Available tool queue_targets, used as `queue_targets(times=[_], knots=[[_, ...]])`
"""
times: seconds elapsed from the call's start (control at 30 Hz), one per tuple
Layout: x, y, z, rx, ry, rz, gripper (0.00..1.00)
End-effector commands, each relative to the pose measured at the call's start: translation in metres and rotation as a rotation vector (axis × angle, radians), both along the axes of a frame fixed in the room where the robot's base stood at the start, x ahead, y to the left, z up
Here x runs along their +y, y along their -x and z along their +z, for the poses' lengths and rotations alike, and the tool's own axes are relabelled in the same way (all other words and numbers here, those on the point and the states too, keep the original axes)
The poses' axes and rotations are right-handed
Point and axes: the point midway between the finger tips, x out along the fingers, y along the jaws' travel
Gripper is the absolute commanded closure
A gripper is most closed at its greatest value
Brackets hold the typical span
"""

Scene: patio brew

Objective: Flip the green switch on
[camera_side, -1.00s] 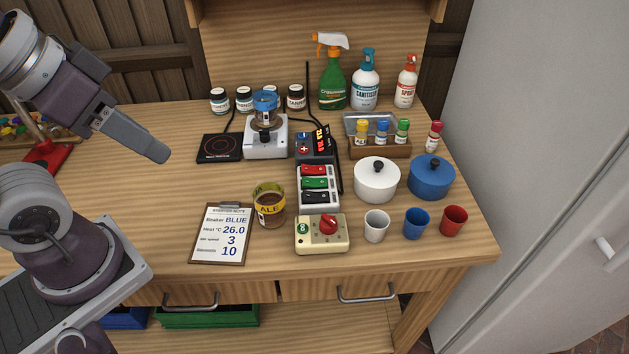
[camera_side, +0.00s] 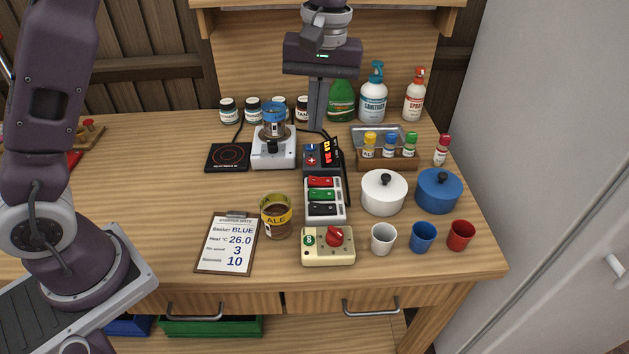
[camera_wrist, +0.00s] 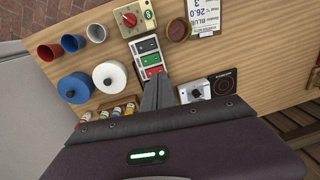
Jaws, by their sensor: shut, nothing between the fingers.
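The green switch (camera_side: 322,195) is the middle one of three rockers on a white switch strip (camera_side: 340,213), between a red rocker (camera_side: 320,182) and a black rocker (camera_side: 322,209). The strip lies in the middle of the wooden table. In the wrist view the green switch (camera_wrist: 150,59) shows just beyond my fingertips. My gripper (camera_side: 316,128) is shut and empty, pointing down above the back of the table, behind the strip and apart from it. Its fingers (camera_wrist: 157,80) hide part of the strip's near end in the wrist view.
A black-and-red display unit (camera_side: 317,158) stands just behind the strip. A cream box with a red knob (camera_side: 333,236) sits in front. White (camera_side: 383,196) and blue (camera_side: 438,193) lidded pots stand right, an ALE jar (camera_side: 276,220) left. A beaker on a white stirrer (camera_side: 273,152) stands left of the gripper.

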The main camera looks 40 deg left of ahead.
Motion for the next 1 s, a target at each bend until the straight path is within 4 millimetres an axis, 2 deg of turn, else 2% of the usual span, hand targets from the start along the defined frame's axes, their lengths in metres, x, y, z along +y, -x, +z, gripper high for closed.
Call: queue_targets(times=[0.03, 0.13, 0.47, 0.57, 0.67, 1.0], knots=[[-0.003, -0.007, -0.01, 0.017, -0.009, 0.021, 1.0], [-0.006, -0.014, -0.02, 0.032, -0.02, 0.05, 1.0], [-0.006, -0.015, -0.023, 0.035, -0.023, 0.058, 1.0], [-0.005, -0.014, -0.029, 0.037, -0.023, 0.057, 1.0], [-0.004, -0.012, -0.045, 0.039, -0.023, 0.057, 1.0], [0.003, -0.005, -0.12, 0.04, -0.023, 0.057, 1.0]])
